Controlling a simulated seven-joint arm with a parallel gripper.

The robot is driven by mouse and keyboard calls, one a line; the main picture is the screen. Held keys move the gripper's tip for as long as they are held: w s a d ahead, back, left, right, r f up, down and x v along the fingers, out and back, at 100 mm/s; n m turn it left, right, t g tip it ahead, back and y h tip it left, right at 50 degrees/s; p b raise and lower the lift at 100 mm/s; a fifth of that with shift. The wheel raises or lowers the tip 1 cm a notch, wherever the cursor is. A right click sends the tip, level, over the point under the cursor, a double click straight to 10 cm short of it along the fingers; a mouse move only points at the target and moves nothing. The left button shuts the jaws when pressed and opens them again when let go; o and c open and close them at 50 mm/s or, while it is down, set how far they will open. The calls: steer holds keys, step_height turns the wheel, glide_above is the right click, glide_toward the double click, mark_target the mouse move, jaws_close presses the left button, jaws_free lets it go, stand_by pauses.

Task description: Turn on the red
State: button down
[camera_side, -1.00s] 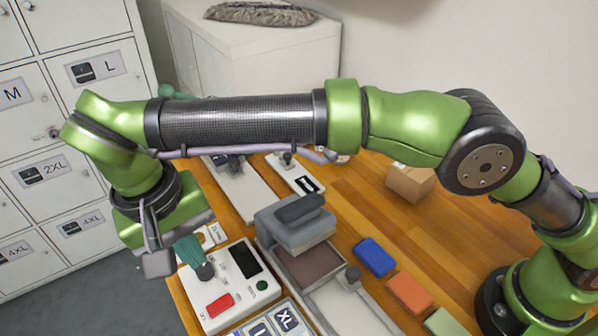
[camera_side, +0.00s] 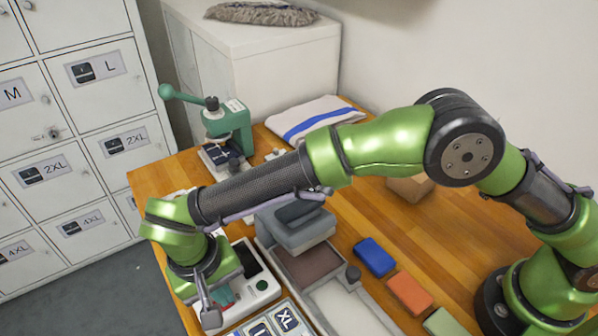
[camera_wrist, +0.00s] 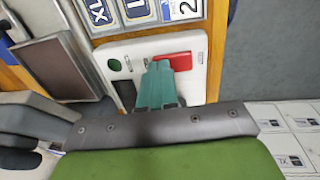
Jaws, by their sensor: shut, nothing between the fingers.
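The red rocker (camera_wrist: 176,60) is set in a white box (camera_wrist: 196,88), beside a round green button (camera_wrist: 115,65). In the side view the white box (camera_side: 266,292) is partly covered by my wrist and the red rocker is mostly hidden. My gripper (camera_wrist: 160,66) has teal fingers, shut and empty. In the wrist view its fingertips overlap the left part of the red rocker; I cannot tell whether they touch it. In the side view my gripper (camera_side: 222,295) is low over the box.
A heat-press-like grey unit (camera_side: 295,228) stands right of the box. Size cards (camera_side: 286,318) lie in front. Blue (camera_side: 374,257) and orange (camera_side: 409,292) blocks lie on the wooden table (camera_side: 440,250). A green lever press (camera_side: 228,122) and folded striped towel (camera_side: 310,117) are behind.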

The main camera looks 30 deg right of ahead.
stand_by(0.3)
steer(key=shift+d+f+y, duration=0.15)
steer(key=shift+f+y, duration=0.15)
steer(key=shift+a+r, duration=0.2)
steer(key=shift+a, duration=0.6)
step_height(320, 180, up, 14)
steer(key=a, duration=0.2)
stand_by(0.4)
